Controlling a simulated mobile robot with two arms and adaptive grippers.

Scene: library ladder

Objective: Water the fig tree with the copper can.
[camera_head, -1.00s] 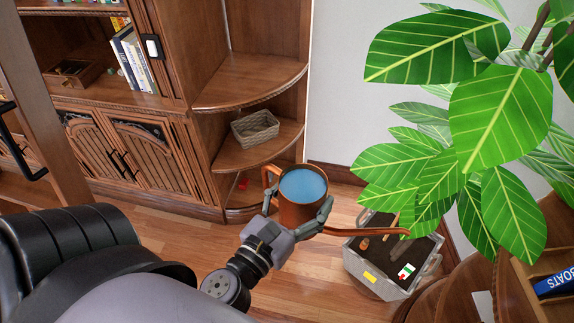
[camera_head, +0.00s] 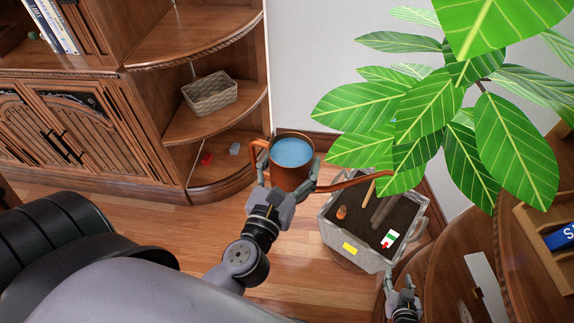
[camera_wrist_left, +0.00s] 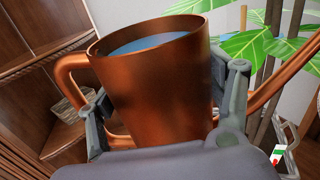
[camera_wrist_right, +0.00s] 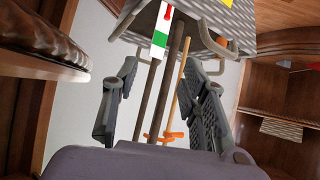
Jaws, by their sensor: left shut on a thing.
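The copper can (camera_head: 291,180) is roughly upright and holds blue water. It also fills the left wrist view (camera_wrist_left: 155,95). My left gripper (camera_head: 289,186) is shut around its body, with a finger on each side. Its spout (camera_head: 345,183) reaches right over the back of the planter, its tip close to the leaves. The fig tree (camera_head: 432,112) has large green leaves that hide part of its stem. Its grey woven planter (camera_head: 345,245) holds dark soil. My right gripper (camera_head: 400,285) is low, right of the planter; its fingers are apart in the right wrist view (camera_wrist_right: 162,100).
A plant tag (camera_head: 389,239) and a small terracotta piece (camera_head: 341,212) stand in the soil. Corner shelves with a basket (camera_head: 210,95) are left of the can. Wooden furniture (camera_head: 460,265) closes in on the right. Floor (camera_head: 285,265) is clear before the planter.

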